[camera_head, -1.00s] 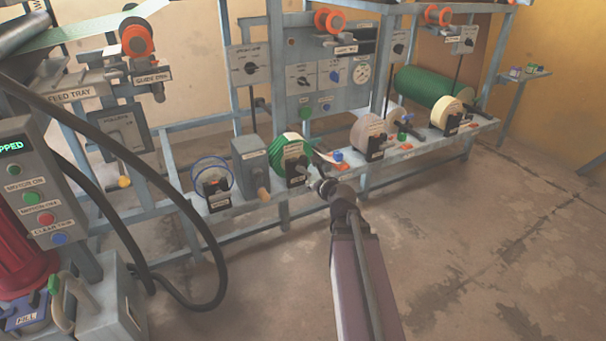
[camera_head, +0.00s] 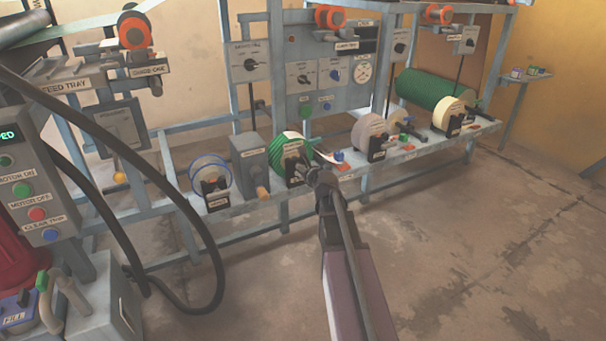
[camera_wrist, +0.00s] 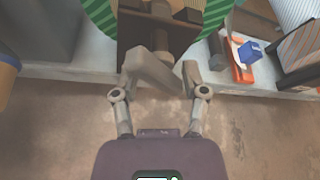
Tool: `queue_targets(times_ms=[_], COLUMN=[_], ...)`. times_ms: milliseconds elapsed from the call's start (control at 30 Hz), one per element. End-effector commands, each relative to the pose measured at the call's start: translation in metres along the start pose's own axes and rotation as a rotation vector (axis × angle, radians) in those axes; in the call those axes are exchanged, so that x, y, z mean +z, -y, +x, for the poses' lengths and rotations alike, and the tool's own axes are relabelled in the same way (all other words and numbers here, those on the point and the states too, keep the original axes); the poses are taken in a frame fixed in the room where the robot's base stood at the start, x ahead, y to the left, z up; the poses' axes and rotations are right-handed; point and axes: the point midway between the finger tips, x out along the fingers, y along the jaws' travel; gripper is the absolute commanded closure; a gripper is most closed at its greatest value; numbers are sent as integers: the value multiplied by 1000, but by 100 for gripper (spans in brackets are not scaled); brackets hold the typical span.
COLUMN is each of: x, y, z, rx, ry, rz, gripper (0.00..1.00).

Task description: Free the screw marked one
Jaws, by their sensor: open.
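A green-striped roll (camera_head: 284,150) sits on the low shelf with a dark bracket (camera_head: 297,164) in front of it. My gripper (camera_head: 317,180) is at the front of that bracket. In the wrist view my gripper (camera_wrist: 160,72) is open. Its two fingers stand either side of a grey-brown angled handle (camera_wrist: 152,68), which projects from the dark bracket (camera_wrist: 172,36); I cannot tell whether they touch it. The striped roll (camera_wrist: 100,14) shows behind. I cannot read any mark on this handle, nor tell which screw is marked one.
A grey box (camera_head: 250,157) and a blue-rimmed spool (camera_head: 211,176) stand left of the roll. A blue block (camera_wrist: 249,51) lies on an orange-red pad right of my gripper. More rolls (camera_head: 369,132) stand farther right. A black hose (camera_head: 178,190) hangs at left. The floor is clear at right.

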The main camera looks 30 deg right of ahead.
Motion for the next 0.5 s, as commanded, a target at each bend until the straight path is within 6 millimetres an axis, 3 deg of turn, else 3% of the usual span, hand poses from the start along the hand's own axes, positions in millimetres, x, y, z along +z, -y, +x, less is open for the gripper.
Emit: queue_targets(times_ms=[333,367,500], x=[0,0,0], y=[0,0,0], z=[2,2,2], rx=[-1,-1,-1], ry=[0,0,0], rz=[0,0,0], gripper=[43,49,90])
